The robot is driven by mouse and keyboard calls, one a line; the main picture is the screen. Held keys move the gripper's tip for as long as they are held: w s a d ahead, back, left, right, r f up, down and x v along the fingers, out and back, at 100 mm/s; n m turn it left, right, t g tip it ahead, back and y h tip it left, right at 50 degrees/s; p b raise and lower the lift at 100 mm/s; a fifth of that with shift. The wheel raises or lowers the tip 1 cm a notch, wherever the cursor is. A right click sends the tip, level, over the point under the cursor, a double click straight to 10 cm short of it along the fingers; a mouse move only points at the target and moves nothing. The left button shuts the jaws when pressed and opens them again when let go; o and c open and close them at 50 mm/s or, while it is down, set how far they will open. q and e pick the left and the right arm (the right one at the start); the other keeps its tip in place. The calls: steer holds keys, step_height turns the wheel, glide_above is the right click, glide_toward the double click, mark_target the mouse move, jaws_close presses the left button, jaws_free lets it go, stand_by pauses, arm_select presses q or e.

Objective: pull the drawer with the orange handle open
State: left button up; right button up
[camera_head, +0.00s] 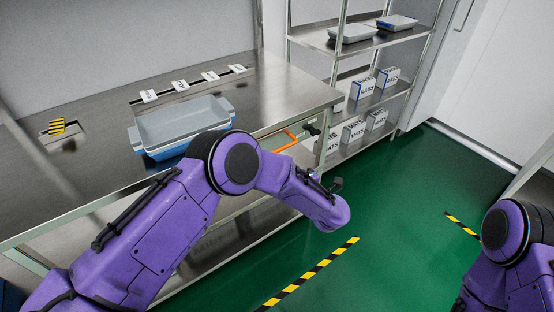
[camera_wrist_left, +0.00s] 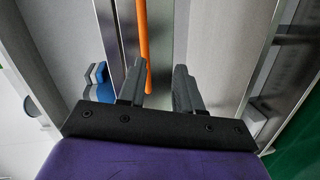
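The orange handle (camera_head: 286,141) is a bar at the front edge of the steel worktable, below its top. The drawer front is mostly hidden behind my left arm, and I see no clear gap at it. In the left wrist view the handle (camera_wrist_left: 145,40) runs down from the top edge to between the fingers. My left gripper (camera_wrist_left: 158,78) is open, with a finger on either side of the handle's near end; I cannot tell if either touches it. My right gripper is out of view; only my right arm shows.
A blue-grey tray (camera_head: 182,124) stands on the worktable (camera_head: 280,88), with several white labels behind it. A yellow-black marked piece (camera_head: 56,127) is at the left. A shelf rack (camera_head: 345,85) with boxes and trays stands behind right. The green floor (camera_head: 400,215) is open.

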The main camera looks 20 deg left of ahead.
arm_select(q)
steer(key=w+a+n, duration=0.1)
steer(key=w+a, duration=0.1)
steer(key=w+a+n+g+p, duration=0.1)
steer(key=w+a, duration=0.1)
steer(key=w+a+n, duration=0.1)
steer(key=w+a, duration=0.1)
steer(key=w, duration=0.1)
steer(key=shift+w+a+r+y, duration=0.1)
steer(key=shift+a+r+y, duration=0.25)
steer(key=shift+a+y, duration=0.05)
jaws_close()
